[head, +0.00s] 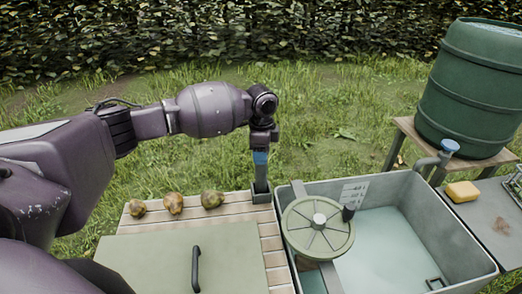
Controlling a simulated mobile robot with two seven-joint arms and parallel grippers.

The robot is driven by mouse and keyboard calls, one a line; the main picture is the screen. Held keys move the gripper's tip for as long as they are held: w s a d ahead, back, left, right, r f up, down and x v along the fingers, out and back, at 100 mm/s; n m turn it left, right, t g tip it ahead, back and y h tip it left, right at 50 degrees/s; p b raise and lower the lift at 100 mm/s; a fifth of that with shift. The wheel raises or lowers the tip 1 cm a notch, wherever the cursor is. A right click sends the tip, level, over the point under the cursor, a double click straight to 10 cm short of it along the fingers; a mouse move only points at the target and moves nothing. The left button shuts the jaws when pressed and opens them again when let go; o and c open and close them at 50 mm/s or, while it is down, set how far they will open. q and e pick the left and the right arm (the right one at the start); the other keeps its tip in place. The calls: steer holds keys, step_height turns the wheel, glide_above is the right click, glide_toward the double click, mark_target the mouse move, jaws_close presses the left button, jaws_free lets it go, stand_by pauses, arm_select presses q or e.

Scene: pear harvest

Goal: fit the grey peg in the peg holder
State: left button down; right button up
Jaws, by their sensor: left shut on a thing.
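My left gripper (261,152) points straight down over the back right corner of the slatted wooden table, with blue showing at its fingers. It is shut on the grey peg (261,174), a slim upright piece just below the fingers. The peg's lower end meets a small grey block, which looks like the peg holder (262,196), at the table corner beside the basin. The view is too small to tell how deep the peg sits in it. My right gripper is not in view.
Several pears (172,204) lie in a row on the slatted table (271,243), behind a green-grey lid (150,262) with a dark handle. A water basin (437,226) with a round spoked wheel (318,227) stands to the right. A yellow sponge (462,191) and green barrel (470,90) are farther right.

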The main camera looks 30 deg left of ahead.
arm_select(q)
steer(key=shift+f, duration=0.15)
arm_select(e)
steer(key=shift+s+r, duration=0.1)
arm_select(q)
steer(key=shift+f, duration=0.15)
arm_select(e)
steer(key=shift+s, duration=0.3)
arm_select(q)
steer(key=shift+c, duration=2.4)
jaws_free()
steer(key=shift+o, duration=0.4)
steer(key=shift+o, duration=0.4)
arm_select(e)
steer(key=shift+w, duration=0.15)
arm_select(q)
steer(key=o, duration=0.3)
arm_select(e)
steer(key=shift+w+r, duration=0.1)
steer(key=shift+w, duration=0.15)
